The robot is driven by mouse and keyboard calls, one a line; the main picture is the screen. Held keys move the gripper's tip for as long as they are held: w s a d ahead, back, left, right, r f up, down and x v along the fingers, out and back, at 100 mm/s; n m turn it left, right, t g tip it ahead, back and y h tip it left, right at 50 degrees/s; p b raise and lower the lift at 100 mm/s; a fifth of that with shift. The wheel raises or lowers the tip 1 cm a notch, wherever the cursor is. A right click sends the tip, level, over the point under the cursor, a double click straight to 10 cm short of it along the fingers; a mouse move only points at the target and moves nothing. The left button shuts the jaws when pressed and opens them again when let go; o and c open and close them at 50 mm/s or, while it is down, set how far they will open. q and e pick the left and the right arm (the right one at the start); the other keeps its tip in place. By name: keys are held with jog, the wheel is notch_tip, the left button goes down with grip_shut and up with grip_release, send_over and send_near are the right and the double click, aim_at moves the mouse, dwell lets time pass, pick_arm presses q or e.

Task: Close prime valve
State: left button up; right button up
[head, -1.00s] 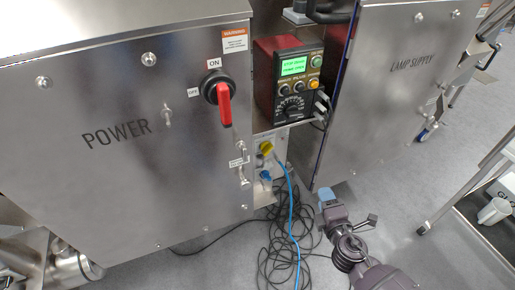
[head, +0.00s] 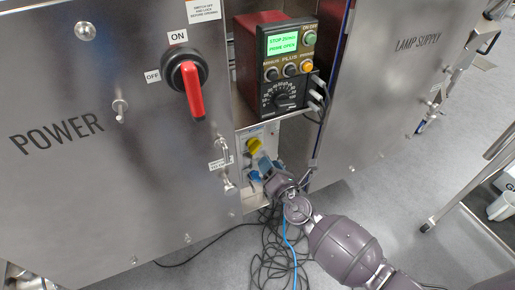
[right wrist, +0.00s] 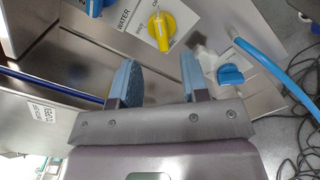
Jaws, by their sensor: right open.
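My right gripper (head: 264,164) reaches in from the lower right, by the small valve panel under the controller. In the right wrist view it is open (right wrist: 157,74), its two blue pads apart with nothing between them. A yellow valve knob (head: 254,145) shows just above the fingers; it also shows beyond them (right wrist: 161,30), beside the label WATER. A blue valve knob (right wrist: 230,75) sits on a pale fitting just right of the right finger. Which knob is the prime valve I cannot read. The controller display (head: 283,43) reads PRIME OPEN. My left gripper is not in view.
The steel POWER cabinet (head: 90,190) with a red switch handle (head: 193,90) stands left. The LAMP SUPPLY cabinet (head: 390,90) stands right. A blue hose (right wrist: 262,53) and black cables (head: 265,255) run near the panel. Another blue knob (right wrist: 95,6) is at the top.

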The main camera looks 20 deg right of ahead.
aim_at(259, 148)
jog(key=w+b, duration=0.1)
jog(key=w, duration=0.6)
jog(key=shift+w+a+f, duration=0.1)
jog(key=shift+w, duration=0.3)
grip_shut()
